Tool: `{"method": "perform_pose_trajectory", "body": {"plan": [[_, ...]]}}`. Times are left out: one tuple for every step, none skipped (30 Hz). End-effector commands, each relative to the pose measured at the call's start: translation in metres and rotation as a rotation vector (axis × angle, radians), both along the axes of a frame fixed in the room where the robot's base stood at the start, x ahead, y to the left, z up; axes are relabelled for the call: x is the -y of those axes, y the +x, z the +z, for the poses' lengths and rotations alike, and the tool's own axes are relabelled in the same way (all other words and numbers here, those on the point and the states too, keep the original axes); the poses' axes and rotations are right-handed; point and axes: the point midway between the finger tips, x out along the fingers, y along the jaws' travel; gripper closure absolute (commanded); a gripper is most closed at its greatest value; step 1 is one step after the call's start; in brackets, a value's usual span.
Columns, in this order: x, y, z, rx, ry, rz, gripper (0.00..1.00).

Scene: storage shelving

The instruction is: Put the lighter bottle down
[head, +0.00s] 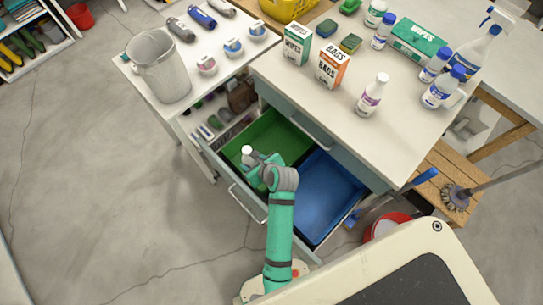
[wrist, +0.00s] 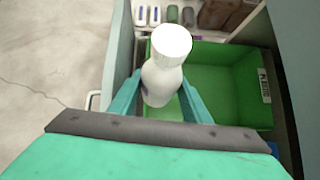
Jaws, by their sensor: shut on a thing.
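A white bottle (wrist: 162,80) with a white cap is upright between the fingers of my gripper (wrist: 160,103) in the wrist view. My gripper is shut on it. In the head view the white cap (head: 247,150) shows at the end of my arm, over the left part of the open drawer (head: 232,186). A green bin (head: 268,138) lies below and beside it. I cannot tell whether the bottle's base touches the bin floor. Another white bottle with a purple label (head: 372,96) stands on the counter at the right.
A blue bin (head: 327,188) fills the right side of the drawer and looks empty. A grey bucket (head: 160,68) stands on the left table.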

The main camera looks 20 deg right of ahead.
Motion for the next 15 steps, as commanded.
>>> {"method": "perform_pose_trajectory", "body": {"plan": [[0.004, -0.015, -0.012, 0.005, 0.007, -0.041, 0.81], [0.008, -0.021, -0.018, 0.013, 0.008, -0.064, 0.81], [0.012, -0.028, -0.023, 0.025, 0.009, -0.094, 0.81], [0.015, -0.034, -0.028, 0.032, 0.011, -0.114, 0.81], [0.018, -0.039, -0.032, 0.038, 0.011, -0.133, 0.81], [0.021, -0.045, -0.036, 0.047, 0.010, -0.154, 0.81], [0.023, -0.049, -0.039, 0.052, 0.010, -0.169, 0.81], [0.026, -0.052, -0.041, 0.057, 0.011, -0.181, 0.81], [0.028, -0.055, -0.043, 0.062, 0.010, -0.195, 0.81], [0.029, -0.057, -0.044, 0.066, 0.010, -0.202, 0.81], [0.030, -0.058, -0.046, 0.068, 0.011, -0.207, 0.81], [0.031, -0.057, -0.048, 0.070, 0.011, -0.212, 0.81], [0.032, -0.055, -0.049, 0.072, 0.010, -0.214, 0.81], [0.034, -0.051, -0.050, 0.074, 0.010, -0.215, 0.81], [0.036, -0.045, -0.053, 0.075, 0.009, -0.216, 0.81]]}}
